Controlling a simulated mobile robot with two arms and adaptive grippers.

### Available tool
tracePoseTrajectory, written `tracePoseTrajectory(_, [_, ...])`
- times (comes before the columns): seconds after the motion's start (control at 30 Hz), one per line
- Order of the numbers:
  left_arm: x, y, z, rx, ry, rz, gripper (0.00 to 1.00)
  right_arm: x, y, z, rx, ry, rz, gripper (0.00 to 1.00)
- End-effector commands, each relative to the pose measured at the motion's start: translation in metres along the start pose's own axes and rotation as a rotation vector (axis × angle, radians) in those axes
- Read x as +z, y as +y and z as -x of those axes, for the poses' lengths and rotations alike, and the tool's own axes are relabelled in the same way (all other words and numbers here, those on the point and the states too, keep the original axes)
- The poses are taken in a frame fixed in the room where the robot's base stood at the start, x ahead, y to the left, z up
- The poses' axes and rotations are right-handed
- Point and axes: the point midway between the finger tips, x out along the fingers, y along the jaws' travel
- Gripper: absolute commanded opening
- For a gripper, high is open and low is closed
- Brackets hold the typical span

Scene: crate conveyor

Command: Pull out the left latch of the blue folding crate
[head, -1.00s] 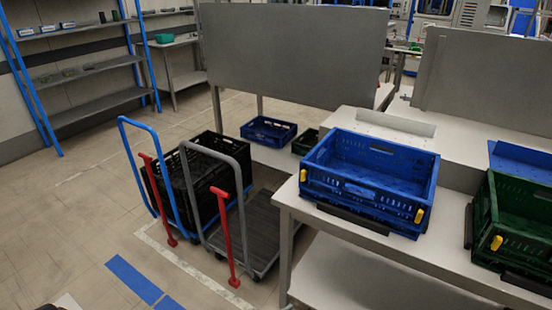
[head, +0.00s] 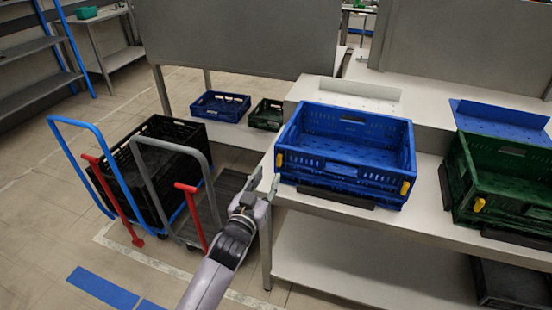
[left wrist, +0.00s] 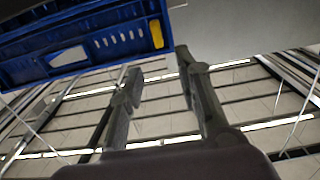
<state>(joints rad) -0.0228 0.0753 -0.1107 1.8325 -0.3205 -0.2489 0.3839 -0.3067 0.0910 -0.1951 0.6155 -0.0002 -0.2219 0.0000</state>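The blue folding crate (head: 345,150) sits upright on the white table, its front facing me. Its left latch (head: 279,159) is a small yellow tab at the front left corner. A second yellow latch (head: 405,188) is at the front right corner. My left gripper (head: 265,184) is at the table's left front edge, just left of and slightly below the left latch, apart from it. In the left wrist view the gripper (left wrist: 160,63) is open and empty, with the crate (left wrist: 95,45) and yellow latch (left wrist: 156,34) above the fingers. My right gripper is not in view.
A green crate (head: 505,185) with a yellow latch stands to the right. Carts with blue, grey and red handles, one holding a black crate (head: 150,160), stand left of the table (head: 345,215). Smaller blue (head: 220,106) and green (head: 265,115) crates are behind.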

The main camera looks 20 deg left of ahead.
Motion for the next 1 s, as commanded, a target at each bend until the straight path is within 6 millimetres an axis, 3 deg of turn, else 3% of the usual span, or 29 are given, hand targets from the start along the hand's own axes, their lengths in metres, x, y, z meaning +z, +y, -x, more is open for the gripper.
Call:
tracePoseTrajectory(0.2, [-0.002,0.000,-0.048,0.000,0.002,-0.001,0.32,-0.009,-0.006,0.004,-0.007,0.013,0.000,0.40])
tracePoseTrajectory(0.4, [-0.001,0.000,-0.075,0.001,0.001,0.000,0.32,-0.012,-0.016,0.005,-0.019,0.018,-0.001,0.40])
tracePoseTrajectory(0.83, [0.000,0.000,-0.086,0.001,0.000,0.000,0.32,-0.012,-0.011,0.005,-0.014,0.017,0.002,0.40])
tracePoseTrajectory(1.0, [0.000,0.000,-0.085,0.001,0.000,0.000,0.22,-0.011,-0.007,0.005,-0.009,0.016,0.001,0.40])
